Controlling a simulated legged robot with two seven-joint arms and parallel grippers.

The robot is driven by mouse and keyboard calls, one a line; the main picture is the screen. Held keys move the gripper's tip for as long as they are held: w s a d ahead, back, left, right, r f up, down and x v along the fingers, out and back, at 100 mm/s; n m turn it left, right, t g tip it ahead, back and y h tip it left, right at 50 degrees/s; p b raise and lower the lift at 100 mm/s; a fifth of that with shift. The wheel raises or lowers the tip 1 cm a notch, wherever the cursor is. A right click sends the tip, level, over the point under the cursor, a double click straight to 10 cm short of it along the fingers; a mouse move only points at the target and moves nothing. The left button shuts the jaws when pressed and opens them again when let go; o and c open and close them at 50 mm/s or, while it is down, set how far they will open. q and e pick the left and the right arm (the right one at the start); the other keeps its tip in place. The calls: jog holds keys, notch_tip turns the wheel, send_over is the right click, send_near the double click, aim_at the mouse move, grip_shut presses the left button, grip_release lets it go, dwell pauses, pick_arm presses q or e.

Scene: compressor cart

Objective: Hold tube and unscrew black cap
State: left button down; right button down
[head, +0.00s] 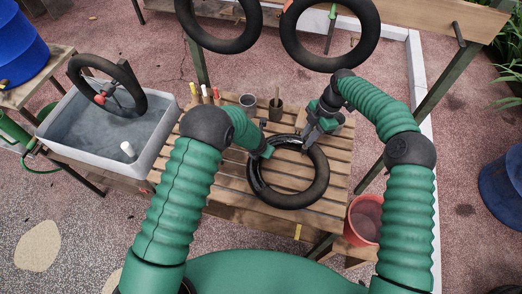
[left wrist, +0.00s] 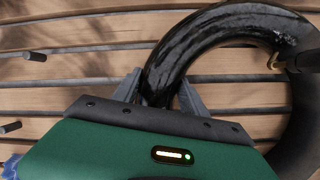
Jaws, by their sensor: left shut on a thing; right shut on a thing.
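A glossy black tube (head: 290,202) lies as a ring on the slatted wooden table. My left gripper (head: 268,152) is shut on its upper left side. In the left wrist view, the two grey fingers of this gripper (left wrist: 160,88) straddle the tube (left wrist: 215,38). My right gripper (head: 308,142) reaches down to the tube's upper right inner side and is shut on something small. In the left wrist view, a brass-coloured valve stem (left wrist: 273,62) shows at the inner edge of the tube, beside a dark tip. The black cap is not clearly visible; it seems hidden at the right gripper's fingers.
A grey water tub (head: 105,135) with a wheel (head: 108,86) stands at left. Colored-handled tools (head: 205,94) and two cups (head: 248,101) stand at the table's back. Tires (head: 330,38) hang above. A red bucket (head: 364,218) is at right. The table front is clear.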

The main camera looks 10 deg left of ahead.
pick_arm(q)
jog(key=shift+d, duration=0.1)
pick_arm(e)
jog(key=n, duration=0.3)
jog(key=shift+a+g+h, duration=0.1)
jog(key=shift+g+h, duration=0.2)
jog(key=shift+g, duration=0.1)
jog(key=c, duration=1.2)
grip_release()
jog(key=shift+c, duration=0.2)
jog(key=shift+r, duration=0.1)
jog(key=shift+r, duration=2.45)
